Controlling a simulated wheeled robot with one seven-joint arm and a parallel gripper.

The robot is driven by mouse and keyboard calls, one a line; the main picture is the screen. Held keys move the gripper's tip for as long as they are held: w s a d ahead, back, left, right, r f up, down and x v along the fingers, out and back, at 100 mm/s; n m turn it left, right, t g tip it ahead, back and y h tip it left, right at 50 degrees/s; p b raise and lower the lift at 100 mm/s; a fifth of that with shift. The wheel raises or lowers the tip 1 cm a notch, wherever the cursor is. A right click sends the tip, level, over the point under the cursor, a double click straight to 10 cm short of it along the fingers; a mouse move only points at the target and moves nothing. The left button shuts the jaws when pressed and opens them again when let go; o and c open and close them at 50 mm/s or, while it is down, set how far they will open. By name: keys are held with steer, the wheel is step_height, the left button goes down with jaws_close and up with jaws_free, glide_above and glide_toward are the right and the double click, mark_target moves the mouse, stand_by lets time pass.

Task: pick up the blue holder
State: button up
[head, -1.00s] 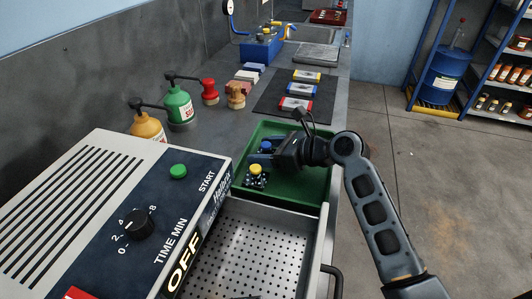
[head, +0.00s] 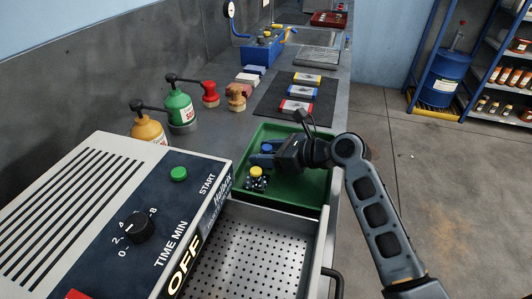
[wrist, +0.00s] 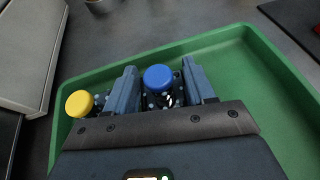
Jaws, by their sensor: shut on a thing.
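The blue holder (wrist: 158,78) has a round blue cap on a dark speckled body and stands between the two fingers of my gripper (wrist: 164,90) in the wrist view. My gripper is shut on it, inside the green tray (head: 312,191). In the head view the blue cap (head: 267,148) shows just past the fingers of my gripper (head: 264,157). A yellow-capped holder (head: 256,171) stands in the tray close by; in the wrist view it (wrist: 79,103) is just left of the left finger. The holder's lower part is hidden by my gripper.
An oven-like machine with a dial (head: 138,228) and an open perforated drawer (head: 245,262) lies in front of the tray. Green (head: 179,106) and yellow (head: 148,126) bottles stand to the left. A dark mat (head: 285,95) lies behind. The tray's right side is empty.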

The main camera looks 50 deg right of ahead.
steer(key=shift+r, duration=0.35)
steer(key=shift+c, duration=0.7)
steer(key=r, duration=0.2)
steer(key=d+r, duration=0.1)
steer(key=r, duration=0.1)
steer(key=shift+s+d, duration=0.1)
steer(key=shift+s, duration=0.05)
steer(key=s+d+r, duration=0.1)
steer(key=d+r, duration=0.1)
steer(key=d, duration=0.1)
steer(key=s+d+r, duration=0.2)
steer(key=d, duration=0.1)
steer(key=s+d+r, duration=0.1)
steer(key=d+r, duration=0.1)
steer(key=d, duration=0.1)
steer(key=shift+s+d+r, duration=0.1)
steer(key=shift+s+d, duration=0.05)
steer(key=shift+d, duration=0.15)
